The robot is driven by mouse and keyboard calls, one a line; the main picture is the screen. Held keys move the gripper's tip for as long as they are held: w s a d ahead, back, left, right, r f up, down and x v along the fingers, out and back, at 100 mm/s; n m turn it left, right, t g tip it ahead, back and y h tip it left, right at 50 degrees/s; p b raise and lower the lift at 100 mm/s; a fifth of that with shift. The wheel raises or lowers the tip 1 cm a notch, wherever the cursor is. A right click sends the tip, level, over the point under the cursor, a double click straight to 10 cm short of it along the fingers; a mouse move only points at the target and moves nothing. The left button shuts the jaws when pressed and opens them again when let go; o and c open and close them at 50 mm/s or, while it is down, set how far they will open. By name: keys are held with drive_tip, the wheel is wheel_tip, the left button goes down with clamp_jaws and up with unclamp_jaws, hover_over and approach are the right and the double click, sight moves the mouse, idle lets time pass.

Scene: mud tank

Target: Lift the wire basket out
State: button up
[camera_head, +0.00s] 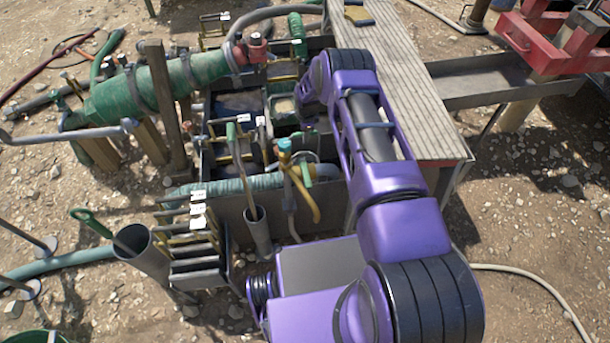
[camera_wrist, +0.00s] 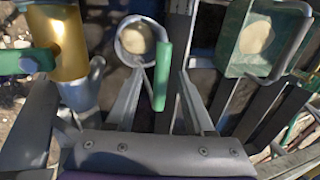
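In the wrist view a round, grey-rimmed vessel (camera_wrist: 137,38) with a pale round patch inside appears to be the wire basket; its mesh cannot be made out. A thin wire runs from it to an upright green grip (camera_wrist: 163,76). My gripper (camera_wrist: 159,78) is open, with one finger on each side of the green grip. A gap shows on both sides, and I cannot tell how far the grip reaches between the fingers in depth. In the head view my purple arm hides the gripper, and I cannot pick out the basket with certainty.
A green square box (camera_wrist: 232,66) stands right of the vessel in the wrist view. A gold cylinder (camera_wrist: 66,38) stands close at left. In the head view a ribbed plank walkway (camera_head: 412,72) lies right of the tank; a green pipe (camera_head: 135,98) lies left.

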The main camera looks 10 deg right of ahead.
clamp_jaws()
idle(1.1)
